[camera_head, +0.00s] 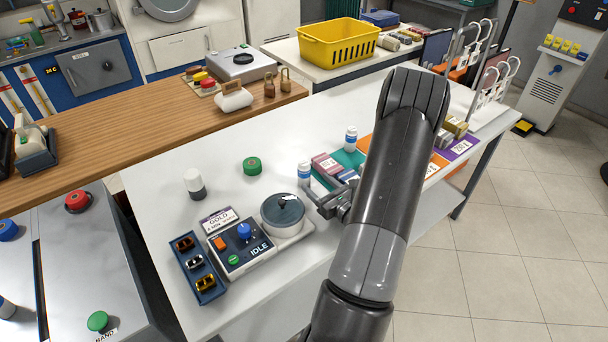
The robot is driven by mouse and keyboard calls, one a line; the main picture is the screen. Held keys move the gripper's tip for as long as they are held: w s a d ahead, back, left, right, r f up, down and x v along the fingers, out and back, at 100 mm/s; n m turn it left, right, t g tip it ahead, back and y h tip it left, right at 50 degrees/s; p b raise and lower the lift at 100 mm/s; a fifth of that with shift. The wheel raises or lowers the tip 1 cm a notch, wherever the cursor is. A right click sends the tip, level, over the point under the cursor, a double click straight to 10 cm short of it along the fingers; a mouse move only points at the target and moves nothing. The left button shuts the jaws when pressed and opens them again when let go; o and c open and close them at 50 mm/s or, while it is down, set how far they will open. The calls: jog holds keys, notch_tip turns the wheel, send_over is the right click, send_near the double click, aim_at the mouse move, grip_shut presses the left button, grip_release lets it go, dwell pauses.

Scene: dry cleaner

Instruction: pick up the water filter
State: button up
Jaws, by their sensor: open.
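I cannot tell for sure which thing is the water filter. Small white cylinders with blue bands stand on the white table: one (304,174) just beyond my gripper, and another (350,139) farther back. A white cylinder with a dark grey base (195,184) stands upright on the left. My gripper (316,197) is open, low over the table between the round-lidded pot and the coloured mats. I see nothing held between its fingers. My arm covers part of the table behind it.
A control box marked IDLE (241,245), a dark-lidded pot (283,212) and a blue tray (198,268) stand at the front left. A green roll (252,166) lies mid-table. Small boxes (326,163) sit on coloured mats.

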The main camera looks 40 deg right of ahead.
aim_at(306, 174)
jog(key=w, duration=0.4)
jog(key=shift+w, duration=0.1)
jog(key=shift+w+d+f, duration=0.1)
jog(key=shift+w+f, duration=0.05)
jog(key=shift+w, duration=1.35)
jog(key=shift+w+d+f, duration=0.1)
jog(key=shift+w, duration=1.4)
jog(key=shift+c, duration=0.2)
jog(key=c, duration=1.1)
